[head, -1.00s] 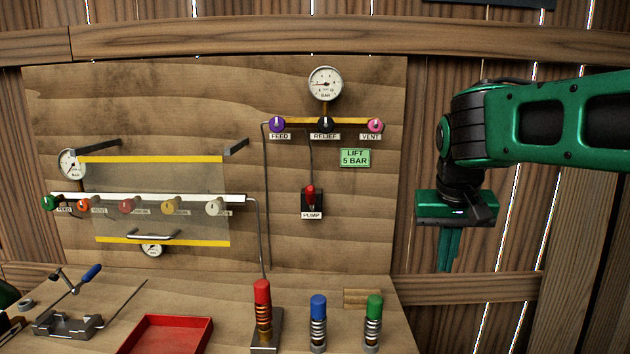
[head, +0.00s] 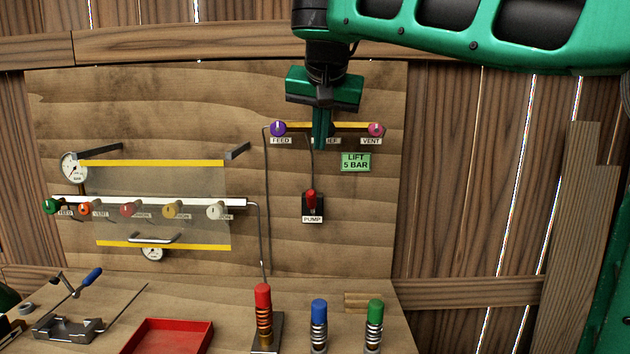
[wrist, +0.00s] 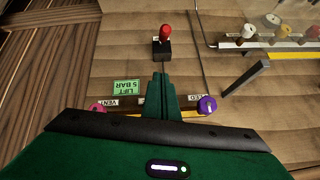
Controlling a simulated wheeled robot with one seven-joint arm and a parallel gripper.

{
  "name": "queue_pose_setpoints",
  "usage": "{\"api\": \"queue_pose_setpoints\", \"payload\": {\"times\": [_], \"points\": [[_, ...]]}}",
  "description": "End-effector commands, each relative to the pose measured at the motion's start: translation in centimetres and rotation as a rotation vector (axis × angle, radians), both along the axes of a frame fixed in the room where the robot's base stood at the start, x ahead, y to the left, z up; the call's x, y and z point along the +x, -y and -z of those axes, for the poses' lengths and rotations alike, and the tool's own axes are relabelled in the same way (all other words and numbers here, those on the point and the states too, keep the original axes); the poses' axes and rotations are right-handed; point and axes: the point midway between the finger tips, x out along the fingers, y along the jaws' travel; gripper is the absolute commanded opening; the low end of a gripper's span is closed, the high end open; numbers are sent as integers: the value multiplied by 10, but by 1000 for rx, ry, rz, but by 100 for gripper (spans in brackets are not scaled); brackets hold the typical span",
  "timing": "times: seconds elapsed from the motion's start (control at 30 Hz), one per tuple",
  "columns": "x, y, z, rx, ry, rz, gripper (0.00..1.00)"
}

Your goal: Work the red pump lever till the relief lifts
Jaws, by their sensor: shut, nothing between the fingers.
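The red pump lever (head: 311,200) sticks up from a dark block labelled PUMP on the wooden board. It also shows in the wrist view (wrist: 166,33), beyond my fingertips. My gripper (head: 321,143) is shut and empty, its green fingers pointing down above the lever and apart from it in the picture. In the wrist view my gripper (wrist: 160,77) points toward the lever. The fingers cover most of the relief knob and its label. The gauge above the knobs is hidden behind my gripper. A green sign (head: 355,162) reads LIFT 5 BAR.
The purple feed knob (head: 278,129) and pink vent knob (head: 376,130) flank my fingers. A clear panel with yellow edges (head: 150,162) and a row of knobs is at left. Red (head: 263,310), blue (head: 319,318) and green (head: 374,318) capped posts and a red tray (head: 168,337) stand below.

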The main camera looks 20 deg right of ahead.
Motion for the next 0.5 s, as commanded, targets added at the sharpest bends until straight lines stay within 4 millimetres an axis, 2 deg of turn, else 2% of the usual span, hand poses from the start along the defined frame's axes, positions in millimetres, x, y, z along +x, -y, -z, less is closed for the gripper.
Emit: {"api": "queue_pose_setpoints", "payload": {"times": [0.17, 0.5], "points": [[8, 3, 10, -3, -1, 1, 0], [45, 12, 58, -2, -5, 1, 0]]}}
